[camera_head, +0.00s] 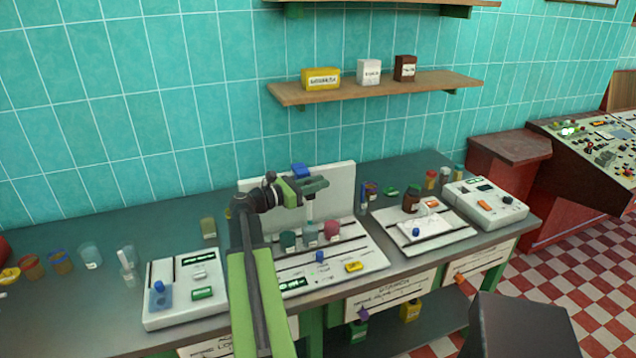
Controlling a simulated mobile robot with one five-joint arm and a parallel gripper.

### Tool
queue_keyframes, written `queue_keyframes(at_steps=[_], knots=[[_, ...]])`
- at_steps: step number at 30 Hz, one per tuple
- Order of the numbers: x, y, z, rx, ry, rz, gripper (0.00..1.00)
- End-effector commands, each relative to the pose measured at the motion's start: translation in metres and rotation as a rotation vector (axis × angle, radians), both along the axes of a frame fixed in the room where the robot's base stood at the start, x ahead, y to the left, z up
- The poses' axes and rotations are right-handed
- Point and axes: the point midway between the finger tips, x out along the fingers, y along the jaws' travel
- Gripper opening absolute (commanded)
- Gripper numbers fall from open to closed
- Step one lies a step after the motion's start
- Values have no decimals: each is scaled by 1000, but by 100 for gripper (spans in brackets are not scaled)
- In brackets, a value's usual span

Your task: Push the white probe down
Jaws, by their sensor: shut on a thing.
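My gripper (316,186) is at the end of my green arm, in front of the upright white panel (342,180) of the middle station. Its jaws are small and dark here. A thin pale rod, which looks like the white probe (308,209), hangs straight down below the jaws, and they appear closed on its upper part. Its lower end comes down near a grey-green jar (311,230); I cannot tell whether it touches or enters the jar. A dark green jar (288,240) and a dark red jar (331,229) stand beside it. A blue piece (300,170) shows just above the gripper.
The white base (372,262) carries a blue knob (320,257) and a yellow block (354,267). A left station (186,312), a right tray (455,238) and a white device (486,204) flank it. Glasses stand far left. A wooden shelf (440,84) hangs above.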

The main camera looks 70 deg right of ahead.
Motion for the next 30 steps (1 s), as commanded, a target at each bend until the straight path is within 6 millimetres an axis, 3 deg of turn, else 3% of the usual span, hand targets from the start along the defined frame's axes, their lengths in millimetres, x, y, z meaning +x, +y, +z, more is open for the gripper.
queue_keyframes(at_steps=[10,22,23,27,30], knots=[[1,0,-67,0,0,2,0],[0,0,-71,3,-4,0,0],[0,0,-71,3,-4,0,25],[0,0,-71,3,-4,0,43],[1,0,-71,3,-4,1,43]])
